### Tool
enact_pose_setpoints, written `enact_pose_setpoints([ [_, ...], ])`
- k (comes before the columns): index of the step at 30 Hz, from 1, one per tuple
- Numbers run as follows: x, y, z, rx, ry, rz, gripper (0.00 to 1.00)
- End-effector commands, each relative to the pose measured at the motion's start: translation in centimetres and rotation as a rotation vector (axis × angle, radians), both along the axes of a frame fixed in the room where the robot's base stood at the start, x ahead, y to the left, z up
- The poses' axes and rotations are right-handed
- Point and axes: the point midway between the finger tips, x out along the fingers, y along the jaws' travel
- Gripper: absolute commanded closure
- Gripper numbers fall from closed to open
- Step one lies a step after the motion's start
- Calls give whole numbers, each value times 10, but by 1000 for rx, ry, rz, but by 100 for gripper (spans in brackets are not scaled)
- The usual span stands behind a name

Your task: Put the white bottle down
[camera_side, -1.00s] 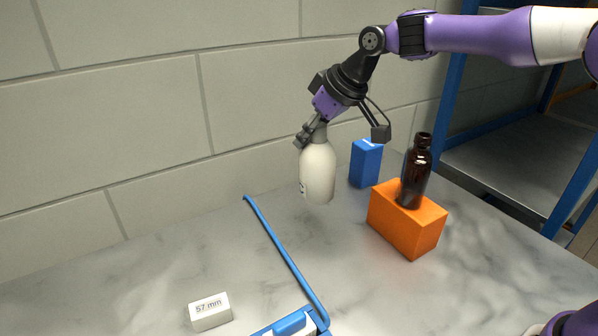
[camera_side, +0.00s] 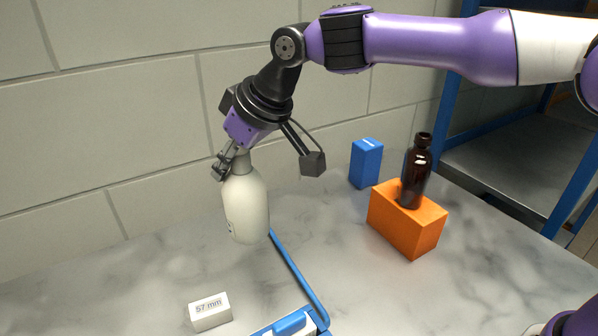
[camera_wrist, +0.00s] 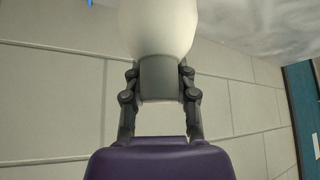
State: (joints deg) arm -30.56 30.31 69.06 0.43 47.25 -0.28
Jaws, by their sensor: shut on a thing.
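The white bottle (camera_side: 246,208) is held upright, tilted slightly, in the side view. My gripper (camera_side: 232,166) is shut on its grey neck, from above. The bottle appears to be in the air over the marble table (camera_side: 340,262), in front of part of a blue strip. In the wrist view, the white bottle (camera_wrist: 158,28) fills the top middle, and my gripper (camera_wrist: 158,80) has one finger on each side of the grey neck. The bottle's base is out of the wrist view.
A blue strip (camera_side: 300,278) runs across the table to a blue-and-white object (camera_side: 290,325). A white block marked "57 mm" (camera_side: 210,312) lies front left. An amber bottle (camera_side: 415,172) stands on an orange block (camera_side: 404,232), with a blue box (camera_side: 366,163) behind. A wall closes off the back.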

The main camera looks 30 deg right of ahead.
Motion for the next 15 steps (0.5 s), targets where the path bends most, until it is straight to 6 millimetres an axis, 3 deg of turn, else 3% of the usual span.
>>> enact_pose_setpoints([
  [3,26,-20,-19,0,1,-7,100],
  [7,47,-34,-34,1,-2,-2,100],
  [15,58,-42,-56,1,1,2,100],
])
